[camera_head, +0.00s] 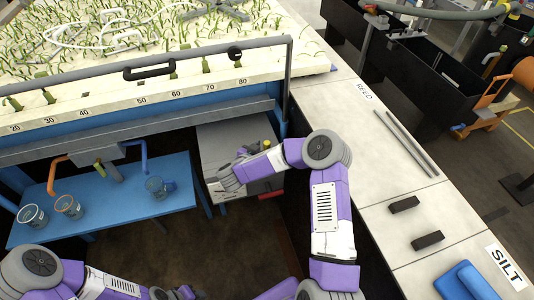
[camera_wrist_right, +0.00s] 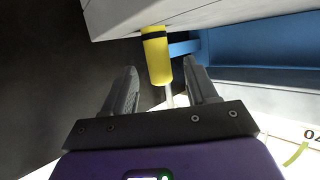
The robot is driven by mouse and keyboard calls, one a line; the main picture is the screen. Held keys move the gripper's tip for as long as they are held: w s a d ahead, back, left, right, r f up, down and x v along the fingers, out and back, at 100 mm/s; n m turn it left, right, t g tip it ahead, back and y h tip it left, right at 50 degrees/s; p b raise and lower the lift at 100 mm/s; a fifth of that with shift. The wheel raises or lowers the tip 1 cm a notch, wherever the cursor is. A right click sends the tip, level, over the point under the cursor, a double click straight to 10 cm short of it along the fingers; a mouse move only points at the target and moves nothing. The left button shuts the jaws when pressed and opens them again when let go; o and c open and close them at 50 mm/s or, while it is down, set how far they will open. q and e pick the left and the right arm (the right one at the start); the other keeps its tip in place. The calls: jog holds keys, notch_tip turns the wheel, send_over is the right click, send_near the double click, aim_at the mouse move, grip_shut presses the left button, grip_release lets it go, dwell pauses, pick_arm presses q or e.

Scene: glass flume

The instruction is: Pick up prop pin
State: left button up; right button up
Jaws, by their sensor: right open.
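A yellow cylinder with a black band, which I take as the prop pin (camera_wrist_right: 157,55), shows in the right wrist view beside the edge of a pale grey panel. A thin pale rod runs from it between my fingers. My right gripper (camera_wrist_right: 160,75) is open, with a finger on either side of the line to the cylinder; I see no grip on it. In the head view the right gripper (camera_head: 225,181) is over the grey cabinet. My left gripper (camera_head: 180,292) is cut off at the bottom edge.
The grey cabinet (camera_head: 222,133) stands under the flume's metal rail (camera_head: 150,128). A blue table (camera_head: 110,226) with several cups is at left. Orange and blue pipes (camera_head: 146,152) hang above it. A pale counter (camera_head: 385,203) with dark blocks and rods runs along the right.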

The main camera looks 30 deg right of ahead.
jog(key=x, duration=0.2)
jog(key=b+x, duration=0.1)
jog(key=x, duration=0.1)
jog(key=shift+s+f+b, duration=0.1)
jog(key=shift+f+b, duration=0.2)
jog(key=shift+f, duration=0.05)
jog(key=shift+w+d, duration=0.3)
jog(key=shift+d, duration=0.05)
grip_shut()
